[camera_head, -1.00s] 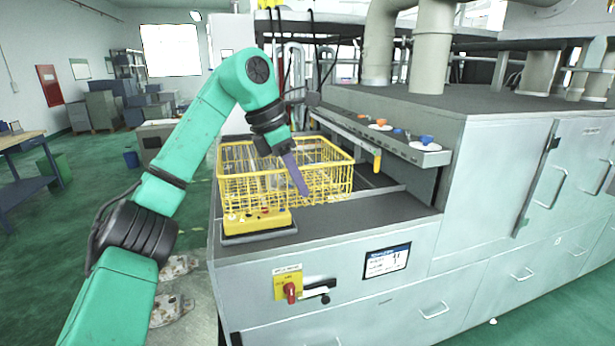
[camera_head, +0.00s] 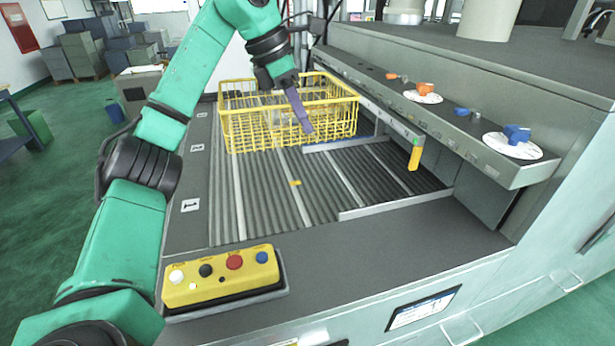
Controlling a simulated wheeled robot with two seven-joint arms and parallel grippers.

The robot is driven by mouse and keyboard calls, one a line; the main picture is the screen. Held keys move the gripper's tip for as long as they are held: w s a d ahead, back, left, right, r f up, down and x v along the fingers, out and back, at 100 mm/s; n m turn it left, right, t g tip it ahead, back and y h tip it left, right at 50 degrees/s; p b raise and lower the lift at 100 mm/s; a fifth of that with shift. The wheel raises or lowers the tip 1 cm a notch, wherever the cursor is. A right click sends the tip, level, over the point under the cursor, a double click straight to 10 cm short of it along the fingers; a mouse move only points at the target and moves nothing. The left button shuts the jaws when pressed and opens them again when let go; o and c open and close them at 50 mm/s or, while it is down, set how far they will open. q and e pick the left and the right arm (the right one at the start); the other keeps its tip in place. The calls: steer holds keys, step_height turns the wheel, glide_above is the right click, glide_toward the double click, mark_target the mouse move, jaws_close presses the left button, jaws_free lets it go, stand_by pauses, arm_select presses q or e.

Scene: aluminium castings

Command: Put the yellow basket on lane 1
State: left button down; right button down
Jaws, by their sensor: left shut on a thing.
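The yellow wire basket (camera_head: 240,128) is upright over the far part of the ribbed lane bed (camera_head: 265,195). I cannot tell whether its bottom touches the bed. My left gripper (camera_head: 304,122) reaches in from above, its purple finger across the basket's near rim, and is shut on the basket. The other finger is hidden. Light metal strips (camera_head: 238,190) divide the bed into lanes running away from me. Small white labels (camera_head: 190,205) lie on the left border; I cannot read lane numbers. My right gripper is out of view.
A yellow button box (camera_head: 222,280) stands at the bed's near left edge. A sloping panel with blue and orange knobs (camera_head: 516,134) overhangs the right side, with a yellow-green handle (camera_head: 415,155) at its edge. The near lanes are bare except for a small yellow mark (camera_head: 295,183).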

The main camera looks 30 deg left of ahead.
arm_select(q)
steer(key=f+b, duration=0.1)
steer(key=f, duration=0.5)
steer(key=f+b, duration=0.1)
steer(key=f, duration=0.5)
steer(key=s+f+b, duration=0.1)
steer(key=f, duration=0.6)
steer(key=shift+d, duration=0.2)
steer(key=shift+w+f, duration=0.1)
steer(key=shift+f, duration=0.05)
steer(key=c, duration=1.2)
jaws_free()
steer(key=shift+f, duration=0.15)
steer(key=shift+c, duration=0.2)
steer(key=shift+o, duration=1.2)
steer(key=v, duration=1.2)
